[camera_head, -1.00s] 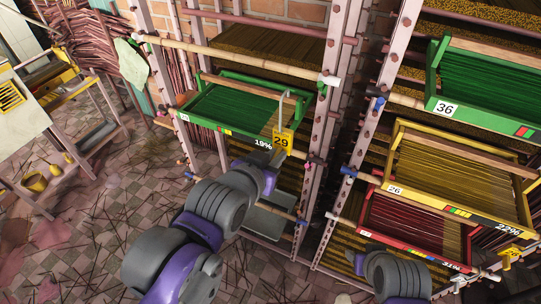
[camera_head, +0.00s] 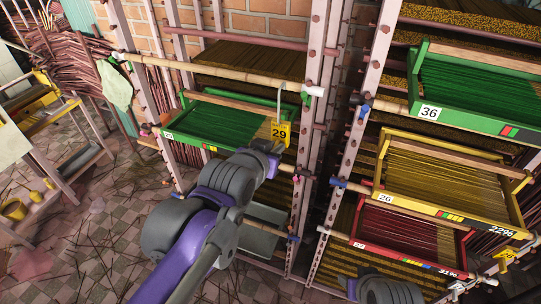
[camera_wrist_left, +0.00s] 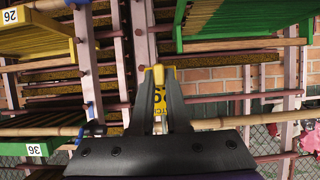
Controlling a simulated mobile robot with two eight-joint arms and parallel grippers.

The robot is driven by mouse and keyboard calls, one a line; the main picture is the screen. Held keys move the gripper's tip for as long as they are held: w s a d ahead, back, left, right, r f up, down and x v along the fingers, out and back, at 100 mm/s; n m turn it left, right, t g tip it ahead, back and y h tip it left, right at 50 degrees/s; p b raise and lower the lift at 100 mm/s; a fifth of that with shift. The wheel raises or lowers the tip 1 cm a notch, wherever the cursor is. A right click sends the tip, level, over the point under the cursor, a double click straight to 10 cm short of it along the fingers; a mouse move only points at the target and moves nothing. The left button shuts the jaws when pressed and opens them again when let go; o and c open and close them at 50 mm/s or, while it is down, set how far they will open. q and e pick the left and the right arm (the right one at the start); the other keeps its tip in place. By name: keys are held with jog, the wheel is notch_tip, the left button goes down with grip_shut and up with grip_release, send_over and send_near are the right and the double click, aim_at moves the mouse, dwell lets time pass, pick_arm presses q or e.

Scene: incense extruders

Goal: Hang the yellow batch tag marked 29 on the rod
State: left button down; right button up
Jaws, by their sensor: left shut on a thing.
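The yellow batch tag marked 29 (camera_head: 281,132) hangs upright below its pale hook (camera_head: 280,100). My left gripper (camera_head: 272,150) is shut on the tag's lower part; in the wrist view the tag (camera_wrist_left: 159,95) shows between the two dark fingers (camera_wrist_left: 160,108). A bamboo rod (camera_head: 220,75) with a white end cap (camera_head: 313,91) crosses the rack above the green tray. The hook's top overlaps the rod near this cap in the head view; I cannot tell whether it touches or only stands in front.
A green tray (camera_head: 190,137) sits just behind and left of the tag. Rack uprights (camera_head: 306,150) stand close on the right. The right rack holds a green tray marked 36 (camera_head: 465,122), a yellow tray (camera_head: 410,205) and a red tray (camera_head: 375,247). Another yellow tag (camera_head: 507,257) hangs lower right.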

aim_at(285, 133)
pick_arm(q)
jog(key=shift+w+d+b, duration=0.2)
jog(key=shift+w+d, duration=0.2)
jog(key=shift+w, duration=0.8)
jog(key=shift+w+d+b, duration=0.25)
jog(key=shift+w+d, duration=0.15)
jog(key=shift+w, duration=0.75)
jog(key=shift+w+d+b, duration=0.2)
jog(key=shift+w+d, duration=0.2)
jog(key=shift+w, duration=0.8)
jog(key=shift+f+b, duration=0.35)
jog(key=shift+f, duration=0.85)
pick_arm(e)
jog(key=f, duration=0.1)
jog(key=s+f, duration=0.1)
jog(key=f, duration=0.1)
jog(key=shift+s+f, duration=0.1)
jog(key=shift+f, duration=0.1)
pick_arm(q)
jog(key=c, duration=0.5)
grip_release()
